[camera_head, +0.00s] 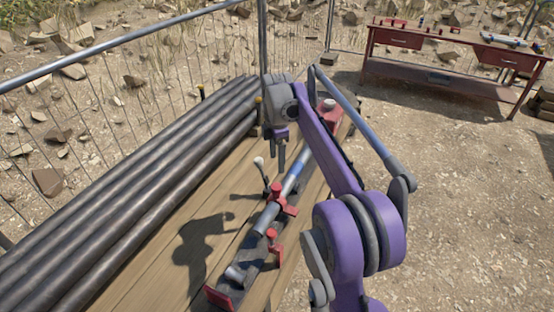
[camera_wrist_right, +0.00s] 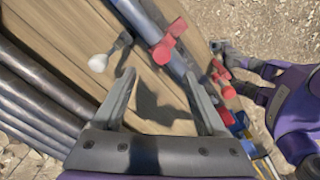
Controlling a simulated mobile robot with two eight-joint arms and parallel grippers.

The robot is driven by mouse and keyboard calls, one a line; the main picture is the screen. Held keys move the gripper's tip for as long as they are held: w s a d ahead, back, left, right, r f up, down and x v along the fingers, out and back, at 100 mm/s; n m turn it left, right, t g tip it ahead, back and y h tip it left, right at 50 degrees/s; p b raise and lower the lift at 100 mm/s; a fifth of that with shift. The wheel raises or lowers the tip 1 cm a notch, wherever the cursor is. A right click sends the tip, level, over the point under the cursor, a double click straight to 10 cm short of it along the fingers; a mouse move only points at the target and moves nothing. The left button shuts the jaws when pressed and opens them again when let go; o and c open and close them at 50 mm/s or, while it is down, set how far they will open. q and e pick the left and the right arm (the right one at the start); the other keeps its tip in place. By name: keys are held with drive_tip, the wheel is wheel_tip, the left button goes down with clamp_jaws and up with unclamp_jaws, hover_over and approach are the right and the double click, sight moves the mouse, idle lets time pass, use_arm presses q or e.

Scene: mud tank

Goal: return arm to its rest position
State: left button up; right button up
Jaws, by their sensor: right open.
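My right arm is purple and grey and reaches in from the lower right in the head view. Its gripper (camera_head: 277,160) points down above the wooden bench (camera_head: 185,235). In the right wrist view the two grey fingers of the gripper (camera_wrist_right: 160,82) stand wide apart with nothing between them. Bare planks and a shadow show beyond them. A white-knobbed lever (camera_head: 262,166) is just left of the gripper in the head view; it also shows in the wrist view (camera_wrist_right: 98,63). My left gripper is not in view.
A grey and blue pipe (camera_head: 289,184) lies in a rail with red clamps (camera_head: 281,200) close beside the gripper. Long dark pipes (camera_head: 130,190) lie along the bench's left side by a wire fence (camera_head: 150,65). A red table (camera_head: 440,75) stands far right. Open dirt lies between.

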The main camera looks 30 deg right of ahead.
drive_tip(key=shift+a, duration=0.1)
drive_tip(key=s+a+f+m+t, duration=0.25)
drive_tip(key=s+a+m, duration=0.45)
drive_tip(key=s+a, duration=0.55)
drive_tip(key=s+a+f+m+t, duration=0.1)
drive_tip(key=s+a+f+m, duration=0.2)
drive_tip(key=s, duration=0.3)
drive_tip(key=s+a+f+m+t, duration=0.2)
drive_tip(key=s+a+f+m, duration=0.2)
drive_tip(key=s+f+m, duration=0.1)
drive_tip(key=shift+s+f, duration=0.6)
drive_tip(key=shift+s, duration=0.5)
